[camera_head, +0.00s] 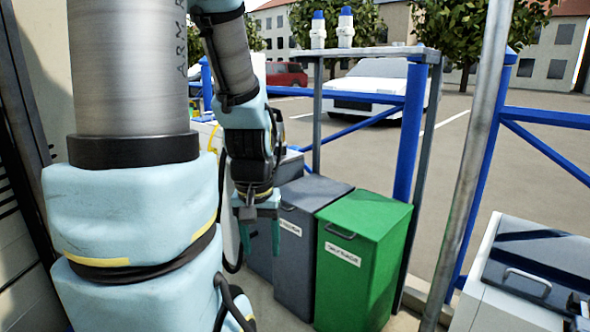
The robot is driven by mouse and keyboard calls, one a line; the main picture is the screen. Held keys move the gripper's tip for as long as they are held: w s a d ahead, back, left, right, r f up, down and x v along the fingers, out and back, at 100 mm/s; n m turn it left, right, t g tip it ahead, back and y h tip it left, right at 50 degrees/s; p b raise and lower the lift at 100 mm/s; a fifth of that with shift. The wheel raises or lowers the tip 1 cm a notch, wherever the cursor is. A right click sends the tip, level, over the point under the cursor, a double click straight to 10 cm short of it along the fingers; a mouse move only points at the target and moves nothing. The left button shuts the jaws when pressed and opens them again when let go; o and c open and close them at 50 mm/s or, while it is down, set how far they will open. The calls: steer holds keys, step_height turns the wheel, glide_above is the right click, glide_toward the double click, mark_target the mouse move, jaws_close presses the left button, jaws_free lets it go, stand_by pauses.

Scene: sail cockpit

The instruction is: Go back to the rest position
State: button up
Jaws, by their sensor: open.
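My gripper (261,236) hangs below my arm's wrist near the middle of the picture, with its teal fingers pointing down. It is open and I see nothing between the fingers. It is in front of a grey bin (297,262) and to the left of a green bin (366,255). My large arm links fill the left side of the view and hide what is behind them.
A shelf (375,51) on posts carries two white bottles with blue caps (318,30). A grey pole (473,160) stands right of the bins. A white cabinet with a dark lid (530,260) is at lower right. Blue railings (545,117) border a car park.

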step_height(320, 180, up, 14)
steer(key=p, duration=1.2)
steer(key=shift+c, duration=0.3)
stand_by(0.9)
